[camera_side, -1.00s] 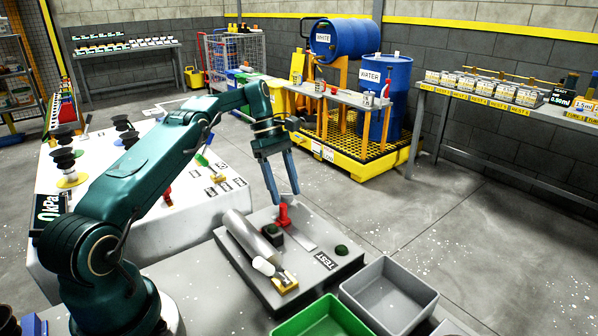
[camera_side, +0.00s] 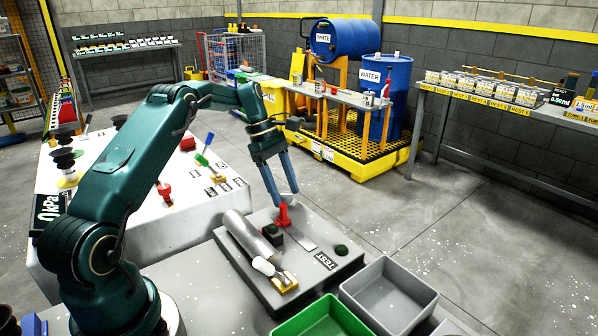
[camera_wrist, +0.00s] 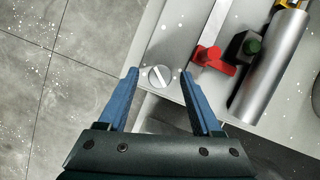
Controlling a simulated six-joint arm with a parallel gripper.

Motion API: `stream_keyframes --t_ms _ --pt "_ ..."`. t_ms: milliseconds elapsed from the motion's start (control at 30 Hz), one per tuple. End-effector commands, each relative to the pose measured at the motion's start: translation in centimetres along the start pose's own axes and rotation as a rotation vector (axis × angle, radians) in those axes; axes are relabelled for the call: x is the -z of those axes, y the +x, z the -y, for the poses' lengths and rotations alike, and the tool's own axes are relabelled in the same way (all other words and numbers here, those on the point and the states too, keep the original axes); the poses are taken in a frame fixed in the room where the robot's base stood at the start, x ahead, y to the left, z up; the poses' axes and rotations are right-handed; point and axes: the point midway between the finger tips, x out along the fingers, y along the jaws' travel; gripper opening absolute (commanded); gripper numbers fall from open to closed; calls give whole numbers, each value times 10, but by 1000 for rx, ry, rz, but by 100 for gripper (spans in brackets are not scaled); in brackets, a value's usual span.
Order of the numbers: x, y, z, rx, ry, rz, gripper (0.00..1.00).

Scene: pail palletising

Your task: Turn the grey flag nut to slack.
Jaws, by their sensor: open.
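The grey flag nut, as I take it, is a round pale-grey disc (camera_wrist: 158,77) with a slanted bar across its face. It sits at the near end of a flat grey strip in the wrist view. My gripper (camera_wrist: 160,72) is open, with one blue finger on each side of the disc. I cannot tell whether the fingers touch it or how high they are above it. In the side view my gripper (camera_side: 284,200) points down at the far end of the grey TEST block (camera_side: 310,285). The nut cannot be made out there.
A red handle (camera_wrist: 213,60) stands close to the right finger. Beyond it are a dark-green knob (camera_wrist: 252,46) and a silver cylinder (camera_wrist: 273,70). A green bin (camera_side: 325,318) and a grey bin (camera_side: 388,297) stand in front of the block.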

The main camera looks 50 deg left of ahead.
Motion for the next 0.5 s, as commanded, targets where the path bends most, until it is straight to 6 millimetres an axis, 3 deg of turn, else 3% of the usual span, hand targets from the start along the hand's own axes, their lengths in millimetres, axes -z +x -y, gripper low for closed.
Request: stream_keyframes --t_ms 500 --pt "-1 0 4 -157 -380 0 66"
